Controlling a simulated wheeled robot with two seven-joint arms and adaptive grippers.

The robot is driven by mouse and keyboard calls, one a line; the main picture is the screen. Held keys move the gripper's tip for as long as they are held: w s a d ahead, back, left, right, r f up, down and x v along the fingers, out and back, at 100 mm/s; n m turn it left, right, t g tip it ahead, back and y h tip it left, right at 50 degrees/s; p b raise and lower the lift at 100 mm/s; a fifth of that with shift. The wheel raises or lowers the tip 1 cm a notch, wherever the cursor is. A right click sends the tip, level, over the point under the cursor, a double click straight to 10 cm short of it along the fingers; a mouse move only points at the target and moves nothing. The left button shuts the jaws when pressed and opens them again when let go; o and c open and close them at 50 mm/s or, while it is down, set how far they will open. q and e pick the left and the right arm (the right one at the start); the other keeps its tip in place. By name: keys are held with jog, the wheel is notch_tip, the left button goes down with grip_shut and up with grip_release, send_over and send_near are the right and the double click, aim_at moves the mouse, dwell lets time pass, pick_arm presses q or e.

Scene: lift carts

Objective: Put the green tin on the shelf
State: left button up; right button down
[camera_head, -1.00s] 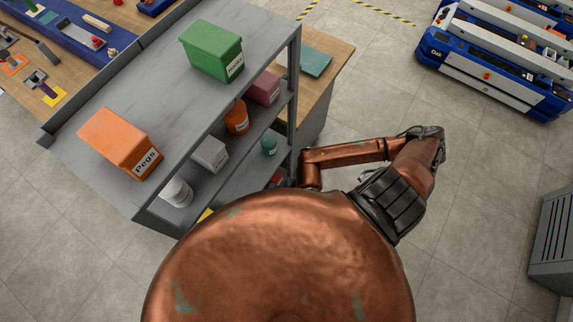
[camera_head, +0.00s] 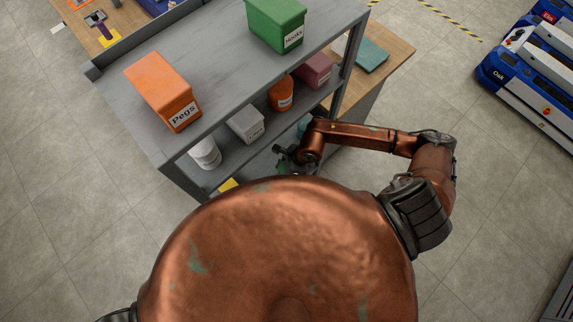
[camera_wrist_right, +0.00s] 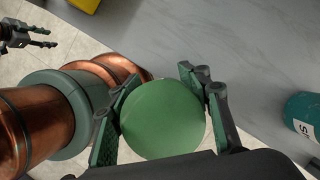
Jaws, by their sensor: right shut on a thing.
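The green tin (camera_wrist_right: 162,120) shows its round green top in the right wrist view. My right gripper (camera_wrist_right: 160,105) is shut on it, with one finger on each side. In the head view my right gripper (camera_head: 286,160) is at the open side of the grey shelf unit (camera_head: 225,75), by a lower shelf, and the tin is mostly hidden there. In the right wrist view a bare grey shelf board (camera_wrist_right: 235,50) lies close beyond the tin. My left gripper (camera_wrist_right: 42,37) shows at the upper left of that view, fingers apart and empty.
A teal tin (camera_wrist_right: 303,115) stands right of the held tin. The shelves also hold a white tin (camera_head: 205,153), a grey box (camera_head: 246,125), an orange tin (camera_head: 281,95) and a maroon box (camera_head: 315,70). A yellow thing (camera_head: 228,185) is lower. Orange (camera_head: 163,88) and green (camera_head: 276,22) bins stand on top.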

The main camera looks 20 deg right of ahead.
jog(key=w+a+b, duration=0.1)
jog(key=w, duration=0.2)
jog(key=w+a+b, duration=0.1)
jog(key=w, duration=0.2)
jog(key=w+a+b, duration=0.1)
jog(key=w, duration=0.3)
jog(key=shift+a+f+b, duration=0.35)
jog(key=shift+f+b, duration=0.45)
jog(key=shift+f, duration=0.1)
jog(key=c, duration=1)
grip_release()
jog(key=shift+o, duration=0.2)
jog(key=shift+s+d, duration=0.1)
jog(key=v, duration=0.2)
jog(key=shift+d+r, duration=0.1)
jog(key=shift+r, duration=0.15)
jog(key=s+d, duration=0.1)
jog(key=d, duration=0.2)
jog(key=s+d, duration=0.2)
jog(key=d, duration=0.2)
jog(key=s+d, duration=0.2)
jog(key=d, duration=0.2)
jog(key=shift+r, duration=0.15)
